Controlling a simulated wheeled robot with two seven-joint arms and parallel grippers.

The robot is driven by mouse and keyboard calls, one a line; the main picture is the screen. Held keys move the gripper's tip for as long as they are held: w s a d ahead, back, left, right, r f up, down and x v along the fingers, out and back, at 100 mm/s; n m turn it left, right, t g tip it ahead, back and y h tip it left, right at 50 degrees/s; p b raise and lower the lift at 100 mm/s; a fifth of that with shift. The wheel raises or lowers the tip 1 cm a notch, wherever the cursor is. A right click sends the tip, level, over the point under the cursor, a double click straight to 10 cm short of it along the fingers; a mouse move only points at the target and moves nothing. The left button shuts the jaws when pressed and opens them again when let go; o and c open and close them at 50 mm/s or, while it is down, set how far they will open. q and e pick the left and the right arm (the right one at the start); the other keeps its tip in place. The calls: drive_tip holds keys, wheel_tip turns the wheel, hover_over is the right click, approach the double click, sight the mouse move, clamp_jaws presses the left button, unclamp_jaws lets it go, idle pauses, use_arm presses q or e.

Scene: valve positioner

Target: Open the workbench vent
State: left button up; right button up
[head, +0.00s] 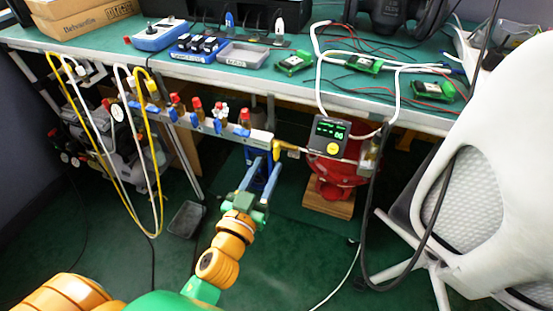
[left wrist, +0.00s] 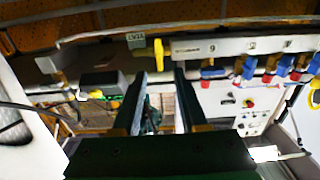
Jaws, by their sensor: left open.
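The vent valve has a small yellow handle (head: 277,149) at the right end of the manifold under the bench's front edge. In the left wrist view the yellow handle (left wrist: 158,54) hangs beside an upside-down label (left wrist: 135,40) that seems to read VENT. My left gripper (head: 263,164) is open and empty, just below the manifold's right end, its fingers pointing at it. In the left wrist view its fingertips (left wrist: 160,74) stand on either side of the handle's lower end in the picture; I cannot tell whether the handle is between them in depth. My right gripper is not in view.
The manifold (head: 205,123) carries several red-capped and blue-handled valves. A positioner with a lit display (head: 329,136) sits right of the vent, above a red valve body (head: 336,180). Yellow and white hoses (head: 158,190) hang at left. A white chair (head: 480,190) stands at right.

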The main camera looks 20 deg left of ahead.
sight(275, 151)
use_arm(q)
drive_tip(key=w, duration=0.4)
drive_tip(key=shift+w, duration=0.25)
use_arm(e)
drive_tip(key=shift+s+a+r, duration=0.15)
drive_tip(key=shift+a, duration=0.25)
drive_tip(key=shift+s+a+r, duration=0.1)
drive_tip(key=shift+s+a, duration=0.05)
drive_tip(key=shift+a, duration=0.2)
use_arm(q)
drive_tip(key=shift+c, duration=0.2)
clamp_jaws()
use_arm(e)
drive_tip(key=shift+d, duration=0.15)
